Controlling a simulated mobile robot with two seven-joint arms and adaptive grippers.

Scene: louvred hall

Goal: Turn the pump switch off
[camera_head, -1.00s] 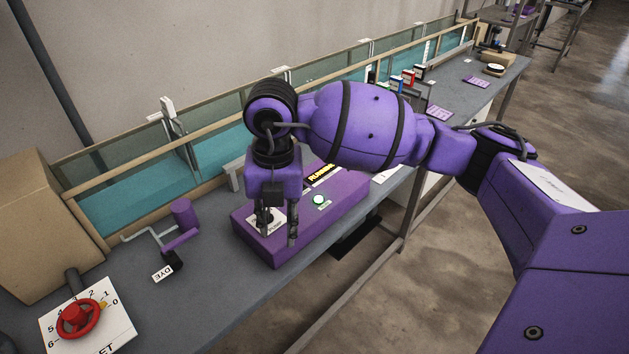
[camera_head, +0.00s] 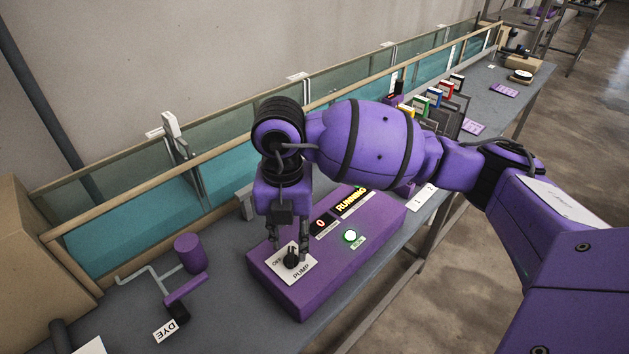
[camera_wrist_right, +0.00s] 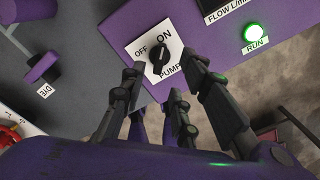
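The pump switch is a black knob (camera_head: 291,259) on a white plate marked OFF and PUMP, on top of the purple control box (camera_head: 330,272). In the right wrist view the knob (camera_wrist_right: 157,60) stands upright between the OFF and ON marks, and its upper end seems turned toward ON. My right gripper (camera_head: 290,250) is over the plate, pointing down. Its fingers are apart in the right wrist view (camera_wrist_right: 166,68), one on each side of the knob, with a visible gap; contact is not evident. My left gripper is not in view.
The box has a display reading RUNNING (camera_head: 350,200), a red digit display (camera_head: 320,223) and a lit green RUN lamp (camera_head: 350,236). Left of it stand a purple DYE lever (camera_head: 186,289) and a cardboard box (camera_head: 35,262). The teal flume (camera_head: 130,230) runs behind.

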